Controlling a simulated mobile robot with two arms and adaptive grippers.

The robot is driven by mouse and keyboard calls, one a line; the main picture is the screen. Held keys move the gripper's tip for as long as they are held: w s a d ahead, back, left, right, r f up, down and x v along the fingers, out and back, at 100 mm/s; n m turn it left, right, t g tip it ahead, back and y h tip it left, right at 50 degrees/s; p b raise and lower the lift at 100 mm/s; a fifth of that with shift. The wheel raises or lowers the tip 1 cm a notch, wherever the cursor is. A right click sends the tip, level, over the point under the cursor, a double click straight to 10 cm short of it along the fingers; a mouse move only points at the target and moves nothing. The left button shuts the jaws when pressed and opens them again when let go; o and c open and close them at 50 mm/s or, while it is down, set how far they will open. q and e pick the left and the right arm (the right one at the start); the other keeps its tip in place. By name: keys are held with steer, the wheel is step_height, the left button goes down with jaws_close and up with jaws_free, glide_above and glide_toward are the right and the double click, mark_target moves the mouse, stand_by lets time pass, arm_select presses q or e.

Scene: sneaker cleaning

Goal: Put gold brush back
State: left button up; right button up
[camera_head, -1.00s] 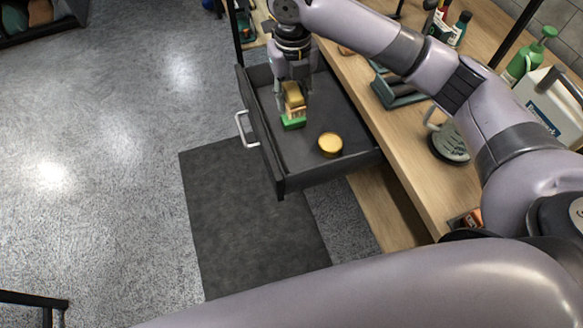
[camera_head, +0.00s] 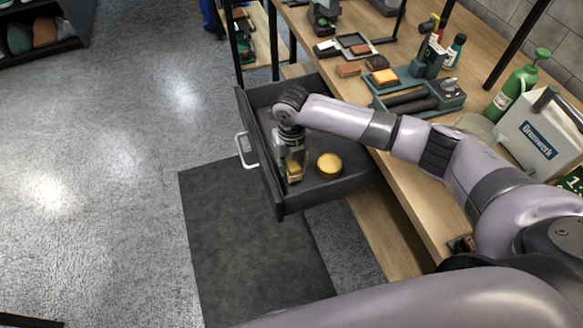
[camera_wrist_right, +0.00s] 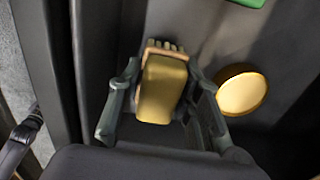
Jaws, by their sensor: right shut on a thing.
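The gold brush (camera_head: 294,178) is between the fingers of my right gripper (camera_head: 291,168), low in the open dark drawer (camera_head: 330,192). In the right wrist view the gold brush (camera_wrist_right: 162,90) shows its gold block and pale bristle edge, with a finger of my right gripper (camera_wrist_right: 163,98) on each side. Whether the brush touches the drawer floor I cannot tell. A round gold tin (camera_head: 330,164) lies just right of the brush, apart from it. A green thing (camera_wrist_right: 246,2) is cut off at the top of the wrist view. My left gripper is not in view.
The drawer's front wall with its handle (camera_head: 246,152) is close left of the gripper. The wooden bench (camera_head: 420,185) carries a teal holder (camera_head: 415,97), small blocks, bottles and a white box (camera_head: 537,140). A dark mat (camera_head: 245,240) lies on the floor.

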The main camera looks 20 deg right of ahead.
steer(key=shift+f, duration=1)
steer(key=shift+f, duration=0.2)
steer(key=o, duration=1)
steer(key=shift+r, duration=0.1)
step_height(320, 180, up, 12)
steer(key=shift+r, duration=0.15)
